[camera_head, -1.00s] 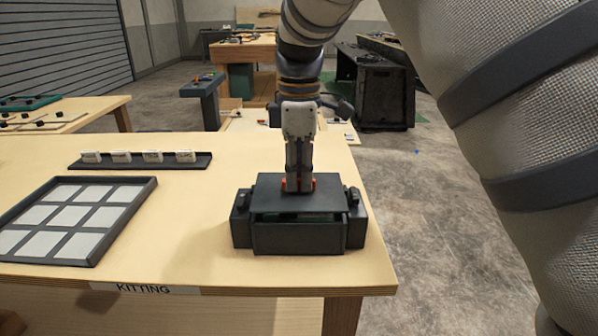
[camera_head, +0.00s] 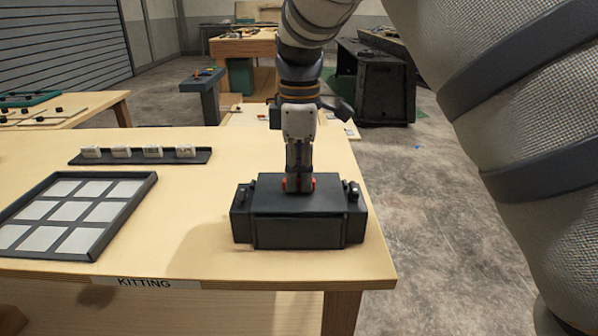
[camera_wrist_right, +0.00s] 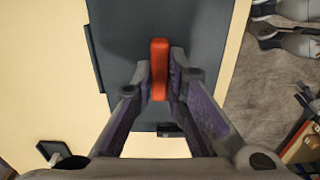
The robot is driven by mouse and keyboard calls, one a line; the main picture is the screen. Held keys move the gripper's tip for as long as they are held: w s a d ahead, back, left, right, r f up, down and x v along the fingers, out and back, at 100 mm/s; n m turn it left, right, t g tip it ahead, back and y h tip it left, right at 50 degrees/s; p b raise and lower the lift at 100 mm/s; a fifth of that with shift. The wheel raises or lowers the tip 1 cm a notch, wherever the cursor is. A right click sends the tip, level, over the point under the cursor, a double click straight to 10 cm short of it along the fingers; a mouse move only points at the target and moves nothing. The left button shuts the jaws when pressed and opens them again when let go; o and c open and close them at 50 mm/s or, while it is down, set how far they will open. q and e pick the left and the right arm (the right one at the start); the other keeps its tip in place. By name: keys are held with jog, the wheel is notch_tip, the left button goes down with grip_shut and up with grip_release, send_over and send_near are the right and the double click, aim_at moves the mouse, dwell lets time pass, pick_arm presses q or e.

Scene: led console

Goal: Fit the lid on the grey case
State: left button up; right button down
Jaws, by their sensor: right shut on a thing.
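The dark grey case (camera_head: 300,234) stands near the right front corner of the table. The dark flat lid (camera_head: 270,202) lies over the top of the case, with no clear gap along its front edge. In the right wrist view the lid (camera_wrist_right: 210,40) carries a red handle (camera_wrist_right: 159,60) in its middle. My right gripper (camera_head: 299,187) points straight down and is shut on that red handle; its fingers (camera_wrist_right: 160,78) sit on both sides of it. The far side of the case is hidden. My left gripper is not in view.
A tray of white squares (camera_head: 153,181) lies on the table (camera_head: 190,230) to the left. A dark rack (camera_head: 75,161) with several small white pieces stands behind it. Small black latches (camera_head: 353,191) flank the lid. The table's right edge is close to the case.

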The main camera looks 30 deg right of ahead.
jog(key=shift+f, duration=0.4)
dwell(0.4)
jog(key=c, duration=1.5)
grip_release()
jog(key=shift+c, duration=0.2)
notch_tip(320, 180, up, 12)
